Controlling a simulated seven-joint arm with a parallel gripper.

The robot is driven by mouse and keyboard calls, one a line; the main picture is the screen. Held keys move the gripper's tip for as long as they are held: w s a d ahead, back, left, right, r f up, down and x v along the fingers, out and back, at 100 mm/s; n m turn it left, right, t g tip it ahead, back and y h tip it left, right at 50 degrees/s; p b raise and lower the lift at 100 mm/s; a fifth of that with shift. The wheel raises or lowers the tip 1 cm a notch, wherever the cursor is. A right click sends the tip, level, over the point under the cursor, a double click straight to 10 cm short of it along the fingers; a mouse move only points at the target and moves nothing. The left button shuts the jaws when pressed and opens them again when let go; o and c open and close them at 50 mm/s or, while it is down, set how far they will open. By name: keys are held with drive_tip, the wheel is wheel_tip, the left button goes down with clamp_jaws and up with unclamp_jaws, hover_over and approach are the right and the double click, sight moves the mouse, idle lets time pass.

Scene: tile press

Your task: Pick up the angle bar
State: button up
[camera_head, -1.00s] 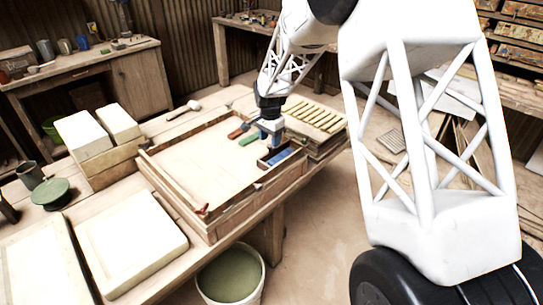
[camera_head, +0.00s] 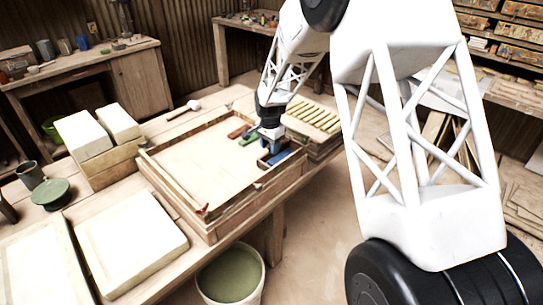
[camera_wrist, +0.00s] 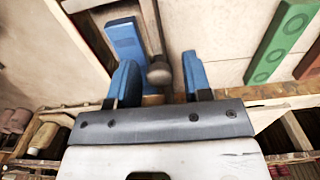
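My gripper (camera_head: 269,146) is low over the right corner of the wooden frame. In the wrist view its two blue fingers (camera_wrist: 160,62) stand apart. A blue bar (camera_wrist: 125,40) lies just beyond the left finger, in a small wooden compartment; it also shows in the head view (camera_head: 279,156). A thin brownish strip with a rounded knob (camera_wrist: 159,73) reaches between the fingers; I cannot tell if they touch it. A green bar (camera_wrist: 283,40) and a red-brown bar (camera_wrist: 311,64) lie to the right. I cannot tell for sure which piece is the angle bar.
The wooden frame (camera_head: 213,220) has raised walls around a pale, mostly clear bed. A slatted rack (camera_head: 318,116) stands behind right. Pale slabs (camera_head: 130,243) lie at left, a mallet (camera_head: 190,106) at the back, and a bucket (camera_head: 230,274) below the table's front edge.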

clamp_jaws()
drive_tip(key=shift+r, duration=0.15)
drive_tip(key=shift+r, duration=0.45)
wheel_tip(320, 180, up, 2)
drive_tip(key=shift+s+r, duration=0.15)
drive_tip(key=shift+r, duration=0.1)
drive_tip(key=s+d+r, duration=0.1)
drive_tip(key=s+d, duration=0.2)
drive_tip(key=s, duration=1.2)
drive_tip(key=shift+s+r, duration=0.15)
drive_tip(key=shift+d, duration=0.1)
